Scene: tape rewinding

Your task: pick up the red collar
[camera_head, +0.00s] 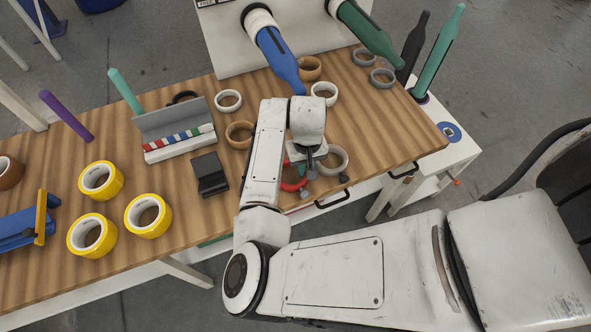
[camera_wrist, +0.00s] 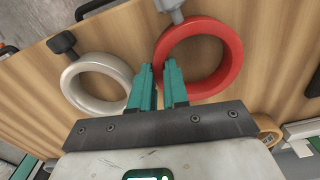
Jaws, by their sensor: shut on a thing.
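The red collar (camera_wrist: 235,55) is a thick ring with a grey knob at its far side in the wrist view. My gripper (camera_wrist: 159,70) is shut on the near-left part of its wall, one teal finger inside the ring and one outside. In the head view only a small red part of the collar (camera_head: 293,186) shows near the table's front edge; my arm hides the rest. Whether the collar touches the table is hard to tell.
A grey-white collar (camera_wrist: 98,84) lies close beside the red one, left of my fingers. It also shows in the head view (camera_head: 336,160). A black block (camera_head: 210,174), a brown tape roll (camera_head: 240,134) and yellow tape rolls (camera_head: 148,215) are left of my arm on the wooden table.

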